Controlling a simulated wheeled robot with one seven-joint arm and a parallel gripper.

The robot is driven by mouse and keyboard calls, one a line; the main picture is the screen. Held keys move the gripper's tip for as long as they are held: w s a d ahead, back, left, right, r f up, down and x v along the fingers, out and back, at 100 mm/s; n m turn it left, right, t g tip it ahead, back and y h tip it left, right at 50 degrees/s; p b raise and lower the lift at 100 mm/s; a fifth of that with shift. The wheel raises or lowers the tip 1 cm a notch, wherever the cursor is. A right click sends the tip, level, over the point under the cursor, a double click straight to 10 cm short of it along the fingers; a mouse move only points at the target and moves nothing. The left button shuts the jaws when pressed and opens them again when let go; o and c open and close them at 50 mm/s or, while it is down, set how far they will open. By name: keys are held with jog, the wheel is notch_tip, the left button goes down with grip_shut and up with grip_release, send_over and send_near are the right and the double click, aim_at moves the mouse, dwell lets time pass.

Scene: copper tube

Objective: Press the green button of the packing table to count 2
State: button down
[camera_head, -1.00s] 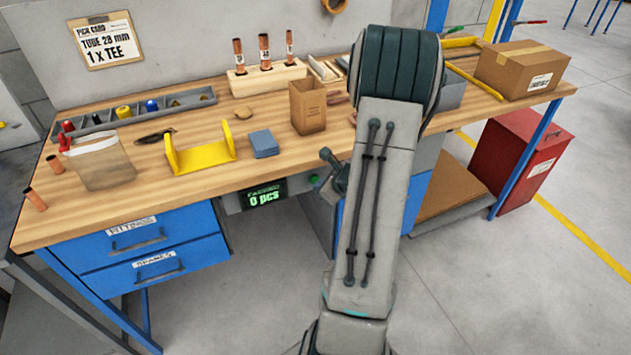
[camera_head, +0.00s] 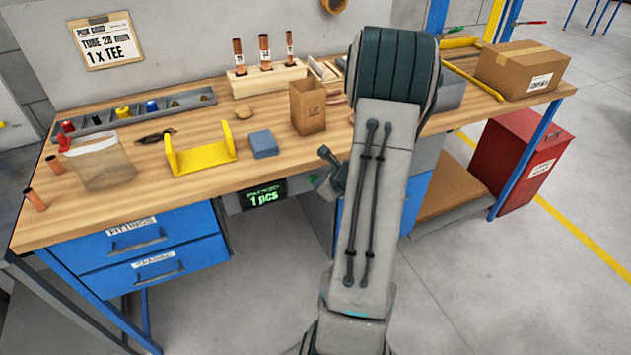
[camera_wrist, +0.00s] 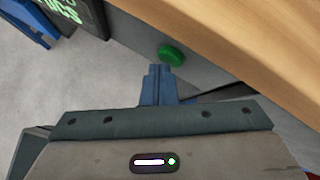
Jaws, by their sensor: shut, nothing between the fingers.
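The green button (camera_wrist: 171,55) is a round cap on the grey front panel under the table top, seen in the wrist view. My gripper (camera_wrist: 160,70) is shut and empty, with its blue fingertips just below and slightly left of the button in that view. Whether the tips touch the button I cannot tell. The counter display (camera_head: 264,196) under the table edge reads 1 pcs in green. Part of it also shows in the wrist view (camera_wrist: 69,10). In the head view, my arm hides the fingertips.
The packing table (camera_head: 205,187) has a wooden top with a yellow holder (camera_head: 201,155), a blue block (camera_head: 263,144) and a paper bag (camera_head: 307,107). Blue drawers (camera_head: 150,250) are left of the display. A red cabinet (camera_head: 520,165) stands at the right.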

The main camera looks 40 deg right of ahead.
dwell(0.5)
jog(key=shift+s+a+b, duration=0.25)
jog(key=shift+s+b, duration=0.2)
jog(key=shift+s, duration=0.35)
jog(key=shift+s, duration=0.1)
jog(key=s, duration=0.2)
jog(key=s+a+b, duration=0.1)
jog(key=s, duration=0.1)
jog(key=shift+s+b, duration=0.3)
jog(key=shift+s, duration=0.05)
dwell(2.1)
jog(key=s+p, duration=0.2)
jog(key=s+a+p, duration=0.1)
jog(key=shift+s+p, duration=0.35)
